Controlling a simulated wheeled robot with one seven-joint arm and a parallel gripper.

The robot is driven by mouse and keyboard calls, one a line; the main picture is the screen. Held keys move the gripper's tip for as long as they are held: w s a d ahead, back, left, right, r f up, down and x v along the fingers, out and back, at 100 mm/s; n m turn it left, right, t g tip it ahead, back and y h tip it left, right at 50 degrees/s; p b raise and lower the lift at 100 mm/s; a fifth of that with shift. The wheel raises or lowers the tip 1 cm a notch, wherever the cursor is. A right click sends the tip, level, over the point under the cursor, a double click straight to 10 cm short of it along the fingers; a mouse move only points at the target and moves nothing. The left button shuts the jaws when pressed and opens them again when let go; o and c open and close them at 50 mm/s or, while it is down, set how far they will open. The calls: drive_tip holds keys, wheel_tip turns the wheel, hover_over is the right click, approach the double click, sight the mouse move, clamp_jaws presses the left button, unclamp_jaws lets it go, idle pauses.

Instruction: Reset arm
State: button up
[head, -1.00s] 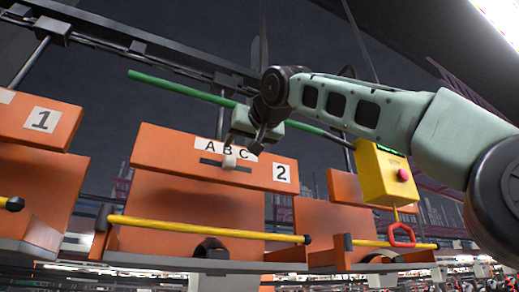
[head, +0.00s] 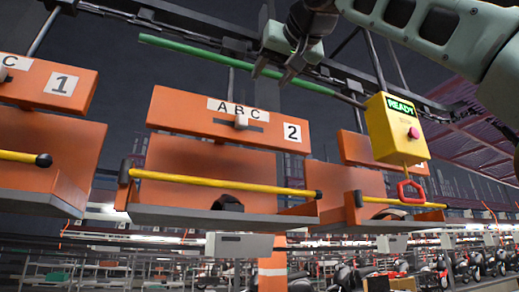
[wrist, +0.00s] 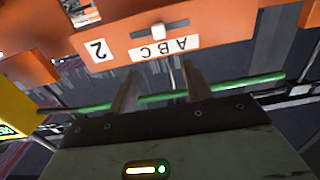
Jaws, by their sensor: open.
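My gripper (head: 274,72) is open and empty at the top of the head view, above the orange carrier marked 2 (head: 165,110) and in front of the green bar (head: 190,50). In the wrist view its two fingers (wrist: 152,92) stand apart with nothing between them, and the green bar (wrist: 258,82) runs across behind them. The knob also shows in the wrist view (wrist: 157,31), apart from the fingers.
A yellow box (head: 385,120) with a green READY display, a pink button and a red pull handle (head: 411,192) hangs at the right. Carrier 1 (head: 30,80) is at the left. Yellow bars (head: 220,187) cross the carrier fronts. Dark overhead rails run above.

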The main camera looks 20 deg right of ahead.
drive_tip(key=w+a+f+n+g+y+b, duration=0.15)
drive_tip(key=a+f, duration=0.35)
drive_tip(key=f, duration=0.5)
drive_tip(key=w+a+f+n+g+y, duration=0.1)
drive_tip(key=w+a+f+n+g, duration=0.25)
drive_tip(key=f, duration=0.55)
drive_tip(key=w+a+f+n+g+y+b, duration=0.1)
drive_tip(key=w+a+f, duration=0.1)
drive_tip(key=a+f, duration=0.6)
drive_tip(key=s+f+n+g+b, duration=0.1)
drive_tip(key=s+f+g, duration=0.15)
drive_tip(key=f, duration=1.05)
drive_tip(key=s+f+n+g+b, duration=0.1)
drive_tip(key=s+f+g, duration=0.15)
drive_tip(key=f, duration=0.95)
drive_tip(key=s+d+f+g+h+b, duration=0.1)
drive_tip(key=s+d+f+g, duration=0.1)
drive_tip(key=s+f, duration=0.4)
drive_tip(key=s+d+f+g+h+b, duration=0.1)
drive_tip(key=s+d+f, duration=0.3)
drive_tip(key=f, duration=0.9)
drive_tip(key=s+d+f+g+h+b, duration=0.1)
drive_tip(key=s+d+f+g, duration=0.3)
drive_tip(key=s+f, duration=0.4)
wheel_tip(320, 180, down, 2)
drive_tip(key=shift+f, duration=0.15)
